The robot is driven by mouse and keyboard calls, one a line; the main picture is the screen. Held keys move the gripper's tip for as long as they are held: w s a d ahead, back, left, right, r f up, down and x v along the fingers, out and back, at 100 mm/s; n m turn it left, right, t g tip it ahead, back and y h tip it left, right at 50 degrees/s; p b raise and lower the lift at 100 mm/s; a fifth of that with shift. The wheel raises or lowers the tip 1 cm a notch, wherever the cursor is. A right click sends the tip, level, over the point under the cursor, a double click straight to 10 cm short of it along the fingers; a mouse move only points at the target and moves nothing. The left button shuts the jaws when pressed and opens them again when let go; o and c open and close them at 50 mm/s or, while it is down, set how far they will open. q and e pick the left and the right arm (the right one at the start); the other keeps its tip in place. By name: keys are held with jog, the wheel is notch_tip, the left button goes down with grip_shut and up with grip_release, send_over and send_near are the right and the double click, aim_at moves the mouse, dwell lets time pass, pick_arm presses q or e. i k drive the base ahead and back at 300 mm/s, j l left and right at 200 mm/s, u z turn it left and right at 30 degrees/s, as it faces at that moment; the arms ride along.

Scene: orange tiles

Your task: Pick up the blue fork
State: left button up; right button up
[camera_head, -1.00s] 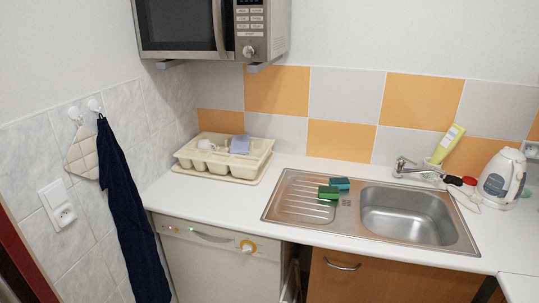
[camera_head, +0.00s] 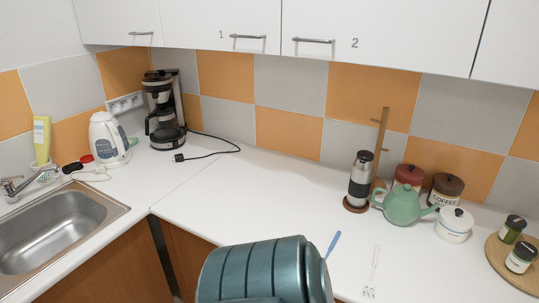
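A slim blue handle (camera_head: 332,244), probably the blue fork, shows on the white countertop (camera_head: 270,195) near the bottom middle. Its lower end is hidden behind a large teal ribbed cylinder (camera_head: 255,268), so I cannot see any tines. A thin pale fork-like utensil (camera_head: 371,272) lies to its right, apart from it. Neither of my grippers can be made out in the head view.
The teal cylinder blocks the bottom middle. A French press (camera_head: 360,180), a green teapot (camera_head: 402,206), a white pot (camera_head: 454,224) and a round wooden board (camera_head: 497,258) with jars stand at right. A kettle (camera_head: 108,140), coffee maker (camera_head: 163,110) and sink (camera_head: 55,235) are left. The middle counter is clear.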

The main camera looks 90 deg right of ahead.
aim_at(336, 238)
jog(key=z, duration=3.2)
